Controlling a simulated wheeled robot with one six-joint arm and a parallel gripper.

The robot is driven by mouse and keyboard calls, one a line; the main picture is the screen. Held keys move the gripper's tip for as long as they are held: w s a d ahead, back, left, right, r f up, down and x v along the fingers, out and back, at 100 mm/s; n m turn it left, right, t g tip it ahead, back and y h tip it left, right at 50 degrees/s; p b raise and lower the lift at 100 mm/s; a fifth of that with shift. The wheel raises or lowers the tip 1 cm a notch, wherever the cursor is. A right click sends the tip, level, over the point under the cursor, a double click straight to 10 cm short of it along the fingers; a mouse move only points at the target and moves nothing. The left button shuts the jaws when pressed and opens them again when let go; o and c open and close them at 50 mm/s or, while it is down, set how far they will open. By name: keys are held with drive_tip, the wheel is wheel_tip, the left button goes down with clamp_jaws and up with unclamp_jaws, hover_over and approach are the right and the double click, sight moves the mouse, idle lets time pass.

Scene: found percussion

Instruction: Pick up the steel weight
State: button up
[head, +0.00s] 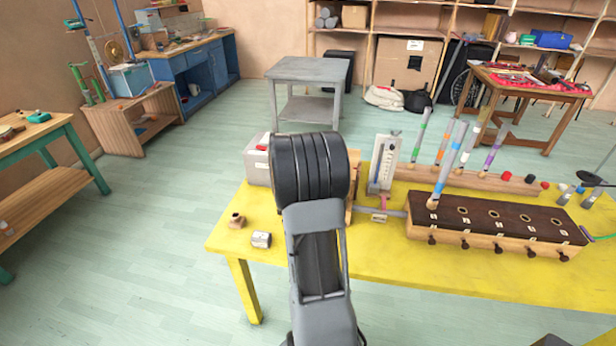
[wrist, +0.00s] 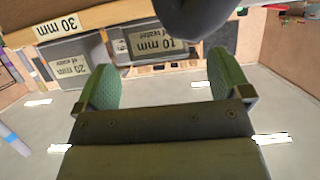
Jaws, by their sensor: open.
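A small silvery cylinder (head: 261,239), which looks like the steel weight, lies on the near left part of the yellow table (head: 290,256). A small copper-brown piece (head: 236,220) sits just behind it and to its left. In the head view my own arm hides my gripper. In the wrist view my gripper (wrist: 160,66) has its two green-padded fingers wide apart with nothing between them. I see no steel weight in the wrist view, and I cannot tell how far my gripper is from it.
A dark-topped wooden box with several holes (head: 495,221) and an upright white gauge panel (head: 384,164) stand right of my arm. A grey box (head: 257,162) is behind it.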

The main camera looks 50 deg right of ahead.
drive_tip(key=shift+p+x, duration=0.55)
drive_tip(key=shift+x, duration=2.1)
drive_tip(key=shift+d, duration=0.1)
drive_tip(key=shift+c, duration=0.4)
drive_tip(key=shift+r, duration=0.1)
drive_tip(key=c, duration=1.1)
drive_tip(key=shift+r, duration=0.15)
drive_tip(key=shift+r, duration=0.2)
wheel_tip(320, 180, up, 3)
drive_tip(key=shift+f, duration=0.25)
drive_tip(key=s+a+r, duration=0.6)
drive_tip(key=s+r, duration=0.4)
drive_tip(key=s, duration=0.2)
drive_tip(key=shift+s+a, duration=0.25)
drive_tip(key=shift+a, duration=0.05)
